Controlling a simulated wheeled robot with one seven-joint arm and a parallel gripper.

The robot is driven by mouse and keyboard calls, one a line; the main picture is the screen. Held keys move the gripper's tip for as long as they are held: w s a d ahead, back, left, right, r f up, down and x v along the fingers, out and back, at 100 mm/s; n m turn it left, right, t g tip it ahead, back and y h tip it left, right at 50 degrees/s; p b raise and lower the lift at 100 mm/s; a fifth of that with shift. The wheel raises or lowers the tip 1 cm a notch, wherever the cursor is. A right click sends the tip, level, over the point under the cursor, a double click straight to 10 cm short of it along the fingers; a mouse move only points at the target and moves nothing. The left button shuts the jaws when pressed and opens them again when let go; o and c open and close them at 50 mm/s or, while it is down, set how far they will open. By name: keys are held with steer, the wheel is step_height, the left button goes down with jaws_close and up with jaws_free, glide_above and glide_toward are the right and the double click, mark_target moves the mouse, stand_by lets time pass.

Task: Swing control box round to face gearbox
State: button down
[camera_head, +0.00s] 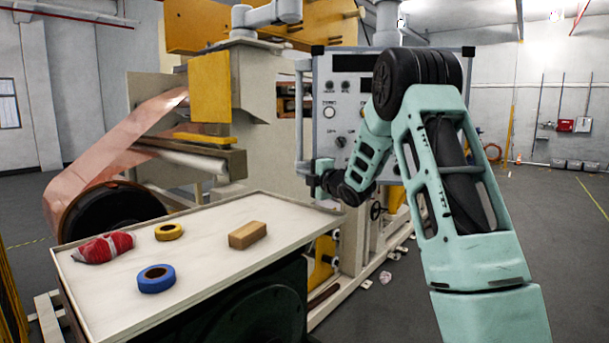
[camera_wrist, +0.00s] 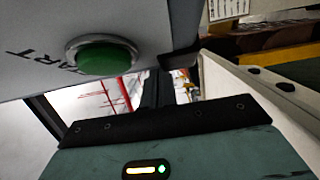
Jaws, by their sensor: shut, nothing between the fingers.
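The control box (camera_head: 347,122) is a grey panel with knobs and dark displays, standing behind my arm in the head view. A vertical handle (camera_head: 300,115) runs along its left edge. My arm hides much of its right half. My gripper (camera_head: 320,186) is at the box's lower left corner, near the handle's lower end; I cannot tell if they touch. In the wrist view, the box's underside-tilted face (camera_wrist: 40,75) fills the upper left, with a green START button. My gripper (camera_wrist: 160,88) is shut and empty there. I cannot identify the gearbox with certainty; a dark round housing (camera_head: 265,318) sits under the table.
A white-topped table (camera_head: 205,240) holds a red cloth (camera_head: 104,247), yellow tape (camera_head: 169,231), blue tape (camera_head: 157,278) and a tan block (camera_head: 247,235). Copper foil (camera_head: 115,145) runs into the machine behind it. Open floor (camera_head: 575,260) lies at the right.

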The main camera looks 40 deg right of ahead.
steer(key=w+d+m+g+h+b, duration=0.4)
steer(key=w+d+m+h+b, duration=0.4)
steer(key=w+d+h+b, duration=0.3)
steer(key=shift+w+d+g+b, duration=0.4)
steer(key=shift+w+d+b, duration=0.25)
steer(key=shift+w+d, duration=0.35)
steer(key=shift+f, duration=0.1)
